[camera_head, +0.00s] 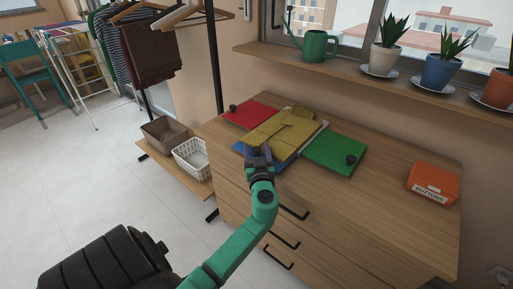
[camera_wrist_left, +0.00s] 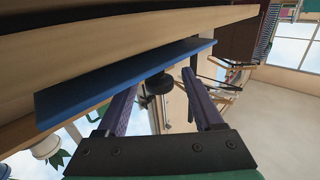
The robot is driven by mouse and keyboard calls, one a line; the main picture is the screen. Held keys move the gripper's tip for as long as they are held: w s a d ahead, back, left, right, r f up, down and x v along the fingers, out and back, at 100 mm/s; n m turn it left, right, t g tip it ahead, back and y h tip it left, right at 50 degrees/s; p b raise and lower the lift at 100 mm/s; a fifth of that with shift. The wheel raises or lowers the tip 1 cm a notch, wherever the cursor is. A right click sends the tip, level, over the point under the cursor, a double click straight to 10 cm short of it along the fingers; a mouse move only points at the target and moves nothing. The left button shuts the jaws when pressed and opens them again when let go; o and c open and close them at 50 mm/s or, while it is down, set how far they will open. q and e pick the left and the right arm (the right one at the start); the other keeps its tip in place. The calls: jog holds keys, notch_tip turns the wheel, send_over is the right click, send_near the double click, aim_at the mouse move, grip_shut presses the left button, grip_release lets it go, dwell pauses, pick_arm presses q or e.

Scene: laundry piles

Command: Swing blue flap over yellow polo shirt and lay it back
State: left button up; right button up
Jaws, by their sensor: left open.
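The folded yellow polo shirt (camera_head: 285,130) lies on a folding board on the dresser top. The blue flap (camera_head: 238,148) is at the board's front edge and partly hidden by my left gripper (camera_head: 258,158). In the left wrist view the blue flap (camera_wrist_left: 110,85) is seen nearly edge-on as a thin panel. My left gripper (camera_wrist_left: 160,80) is open, its fingers pointing toward the panel's edge. A dark round knob (camera_wrist_left: 157,86) shows between the fingers; I cannot tell if they touch it. My right gripper is out of view.
The red flap (camera_head: 250,113) and green flap (camera_head: 335,153) lie flat on either side, each with a black knob. An orange buttons box (camera_head: 434,184) stands at the dresser's right. Potted plants and a green watering can (camera_head: 315,46) stand on the shelf above.

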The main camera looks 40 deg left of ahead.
pick_arm(q)
grip_shut()
dwell(1.4)
